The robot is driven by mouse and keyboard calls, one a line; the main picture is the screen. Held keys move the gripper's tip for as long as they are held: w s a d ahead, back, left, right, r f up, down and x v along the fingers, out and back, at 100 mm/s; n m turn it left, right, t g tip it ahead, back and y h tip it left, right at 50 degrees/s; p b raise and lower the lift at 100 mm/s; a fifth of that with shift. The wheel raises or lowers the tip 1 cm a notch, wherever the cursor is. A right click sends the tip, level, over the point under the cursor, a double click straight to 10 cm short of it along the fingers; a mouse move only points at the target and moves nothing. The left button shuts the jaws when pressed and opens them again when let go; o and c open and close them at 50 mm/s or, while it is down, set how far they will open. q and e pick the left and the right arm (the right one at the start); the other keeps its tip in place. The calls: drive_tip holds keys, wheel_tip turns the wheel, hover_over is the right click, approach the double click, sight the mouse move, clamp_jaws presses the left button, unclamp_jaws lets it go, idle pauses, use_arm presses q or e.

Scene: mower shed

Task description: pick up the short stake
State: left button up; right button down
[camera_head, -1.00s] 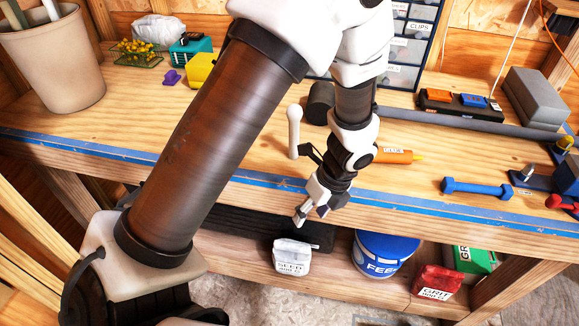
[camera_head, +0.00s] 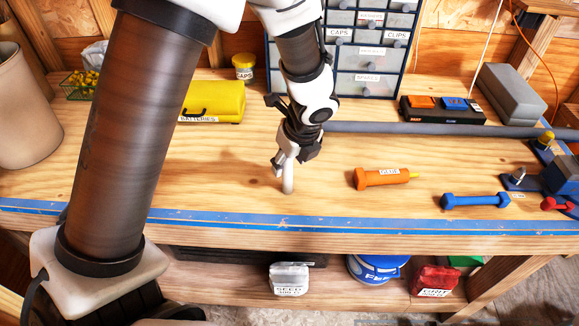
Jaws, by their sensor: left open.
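A pale, slim upright peg, which looks like the short stake (camera_head: 288,184), stands on the wooden bench a little behind the front edge. Only its lower part shows; its upper part is hidden by my left gripper (camera_head: 286,162). The gripper points down over the peg with its jaws open. Its fingers overlap the peg in the picture, and I cannot tell whether they touch it or are around it. My right gripper is not in view.
A long grey pipe (camera_head: 410,130) lies behind, before the drawer cabinet (camera_head: 365,62). A yellow case (camera_head: 215,102) stands back left. Bench around the peg is clear.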

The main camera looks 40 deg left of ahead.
use_arm(q)
drive_tip(key=shift+w+a+f, duration=0.15)
drive_tip(key=shift+a+f, duration=0.4)
drive_tip(key=shift+a, duration=0.05)
drive_tip(key=shift+w+a+f, duration=0.15)
drive_tip(key=shift+a+f, duration=0.35)
drive_tip(key=shift+a, duration=0.05)
drive_tip(key=shift+d+r, duration=0.1)
drive_tip(key=shift+d, duration=0.2)
drive_tip(key=shift+c, duration=1)
drive_tip(key=shift+s+d+r, duration=0.1)
drive_tip(key=shift+d+r, duration=0.05)
drive_tip(key=shift+d, duration=0.15)
drive_tip(key=c, duration=0.6)
clamp_jaws()
drive_tip(key=shift+a, duration=0.2)
